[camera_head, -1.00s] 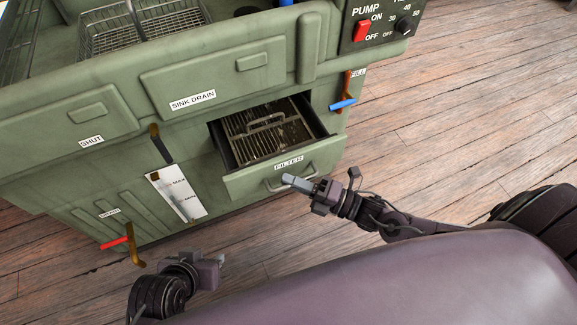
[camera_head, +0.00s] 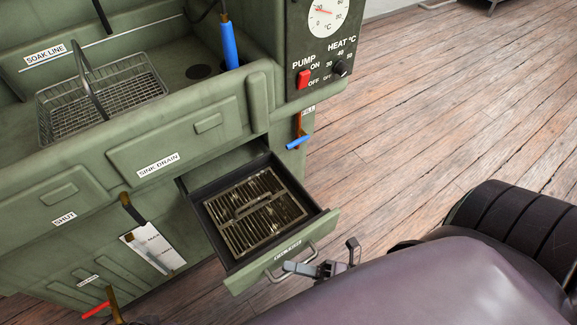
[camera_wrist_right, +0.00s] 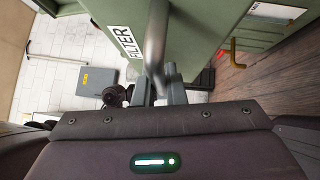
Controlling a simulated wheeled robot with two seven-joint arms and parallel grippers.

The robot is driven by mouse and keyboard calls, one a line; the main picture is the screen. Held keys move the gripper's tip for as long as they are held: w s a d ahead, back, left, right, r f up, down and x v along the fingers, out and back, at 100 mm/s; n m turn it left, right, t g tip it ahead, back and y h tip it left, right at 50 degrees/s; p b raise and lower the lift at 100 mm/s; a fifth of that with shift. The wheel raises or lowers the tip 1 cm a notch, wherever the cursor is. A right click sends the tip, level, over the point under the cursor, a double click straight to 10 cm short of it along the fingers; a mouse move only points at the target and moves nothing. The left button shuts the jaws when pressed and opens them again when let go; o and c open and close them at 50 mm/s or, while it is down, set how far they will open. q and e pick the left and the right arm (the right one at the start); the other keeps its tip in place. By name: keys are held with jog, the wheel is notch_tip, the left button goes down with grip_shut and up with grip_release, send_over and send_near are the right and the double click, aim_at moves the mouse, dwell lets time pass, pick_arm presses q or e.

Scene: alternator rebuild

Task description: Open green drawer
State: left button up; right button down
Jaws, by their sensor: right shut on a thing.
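The green drawer (camera_head: 318,228), labelled FILTER, stands well out of the green wash station, with its dark inside walls and a metal grate in view. Its metal bar handle (camera_head: 270,275) runs along the front face. My right gripper (camera_head: 296,267) is at this handle, and in the right wrist view its fingers (camera_wrist_right: 160,88) are shut on the bar (camera_wrist_right: 154,45). The FILTER label shows beside the bar there.
A grate (camera_head: 255,212) with a handle lies in the drawer. Above are the sink with a wire basket (camera_head: 100,97) and the pump panel (camera_head: 320,50). Wooden floor (camera_head: 430,130) on the right is clear.

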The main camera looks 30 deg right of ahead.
jog(key=shift+s, duration=0.15)
jog(key=c, duration=1.5)
grip_release()
jog(key=v, duration=0.8)
